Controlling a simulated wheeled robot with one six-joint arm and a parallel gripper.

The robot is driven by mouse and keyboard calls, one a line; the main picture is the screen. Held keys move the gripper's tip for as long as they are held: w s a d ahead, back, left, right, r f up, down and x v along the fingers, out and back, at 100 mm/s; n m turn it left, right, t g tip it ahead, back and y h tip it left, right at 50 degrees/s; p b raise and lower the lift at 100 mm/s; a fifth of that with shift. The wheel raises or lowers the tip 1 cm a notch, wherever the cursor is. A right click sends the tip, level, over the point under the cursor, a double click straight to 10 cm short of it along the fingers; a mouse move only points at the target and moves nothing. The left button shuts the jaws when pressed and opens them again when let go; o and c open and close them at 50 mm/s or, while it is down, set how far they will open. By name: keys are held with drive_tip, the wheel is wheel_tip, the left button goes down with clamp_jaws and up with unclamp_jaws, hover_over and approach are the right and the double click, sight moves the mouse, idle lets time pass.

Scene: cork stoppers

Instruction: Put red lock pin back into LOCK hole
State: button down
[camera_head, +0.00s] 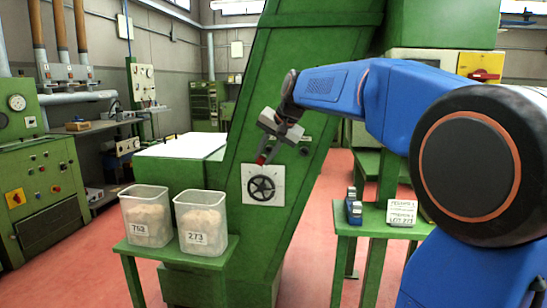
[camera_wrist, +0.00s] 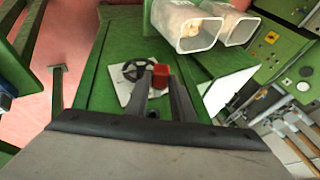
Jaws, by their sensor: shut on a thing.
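The red lock pin (camera_wrist: 160,73) is held between the fingertips of my gripper (camera_wrist: 159,84) in the wrist view. In the head view my gripper (camera_head: 268,150) hangs in front of the sloped green machine, and the pin's red tip (camera_head: 261,159) points down and left. A white plate (camera_head: 249,197) with a black handwheel (camera_head: 262,188) is on the machine face just below the pin. The handwheel (camera_wrist: 131,70) shows left of the pin in the wrist view. I cannot make out the LOCK hole; the pin or fingers may hide part of the plate.
A small green table (camera_head: 372,228) at right holds blue items (camera_head: 353,208) and a white lettered sign (camera_head: 402,213). Red floor lies between.

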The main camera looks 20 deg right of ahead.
drive_tip(key=w+d, duration=0.3)
drive_tip(key=w, duration=0.2)
drive_tip(key=shift+d, duration=0.3)
idle(0.4)
drive_tip(key=shift+w+d, duration=0.5)
drive_tip(key=shift+w, duration=0.25)
drive_tip(key=shift+w+d, duration=0.5)
drive_tip(key=shift+w, duration=0.25)
idle(3.4)
drive_tip(key=c, duration=1.5)
unclamp_jaws()
drive_tip(key=shift+o, duration=0.2)
drive_tip(key=v, duration=1.7)
drive_tip(key=shift+r, duration=0.25)
